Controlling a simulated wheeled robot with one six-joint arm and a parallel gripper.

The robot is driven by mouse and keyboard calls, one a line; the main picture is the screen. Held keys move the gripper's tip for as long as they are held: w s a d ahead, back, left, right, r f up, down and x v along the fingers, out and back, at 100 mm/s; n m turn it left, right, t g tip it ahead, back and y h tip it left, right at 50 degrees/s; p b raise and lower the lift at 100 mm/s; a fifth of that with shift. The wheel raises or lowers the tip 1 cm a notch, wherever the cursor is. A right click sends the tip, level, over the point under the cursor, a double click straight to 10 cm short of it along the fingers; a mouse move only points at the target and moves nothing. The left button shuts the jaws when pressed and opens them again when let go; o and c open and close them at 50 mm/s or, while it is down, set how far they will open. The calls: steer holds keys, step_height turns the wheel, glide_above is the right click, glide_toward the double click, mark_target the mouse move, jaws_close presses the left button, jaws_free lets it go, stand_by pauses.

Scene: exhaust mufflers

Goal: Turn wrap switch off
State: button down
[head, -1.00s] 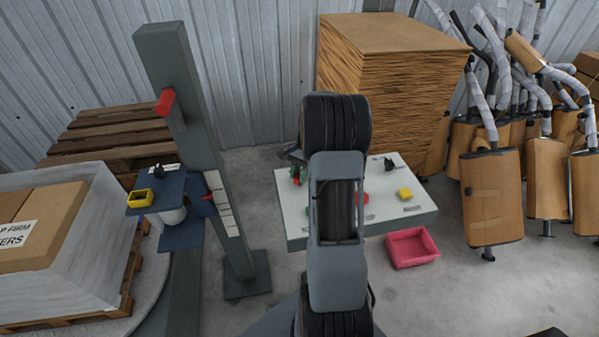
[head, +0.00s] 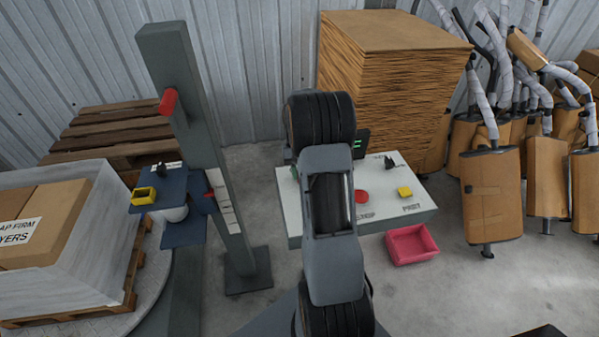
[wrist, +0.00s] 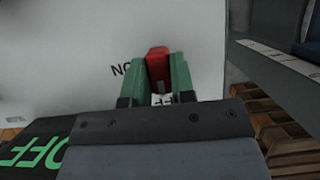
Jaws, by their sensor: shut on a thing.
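In the wrist view, my gripper (wrist: 157,78) has its two green fingers shut on a red switch lever (wrist: 157,62). The lever stands at a white panel face (wrist: 70,55) with partly covered black lettering beside and below it. A black display (wrist: 30,150) with green text reading OFF, upside down, is at lower left. In the head view, the white control table (head: 405,220) is behind my arm, which hides the lever and nearly all of the gripper. Part of the display (head: 361,143) shows right of my arm.
A red button (head: 362,196), a yellow button (head: 405,192) and a black switch (head: 389,163) are on the table. A pink bin (head: 411,246) is on the floor in front. A grey post (head: 190,110) stands left. Wrapped mufflers (head: 492,195) stand right.

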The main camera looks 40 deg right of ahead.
steer(key=shift+w+r+n, duration=0.1)
steer(key=shift+n, duration=0.2)
stand_by(0.4)
steer(key=c, duration=1)
jaws_free()
steer(key=shift+o, duration=0.2)
steer(key=v, duration=1.3)
steer(key=shift+r+b, duration=0.3)
steer(key=shift+b, duration=0.05)
steer(key=shift+w+a, duration=0.1)
steer(key=shift+w, duration=0.05)
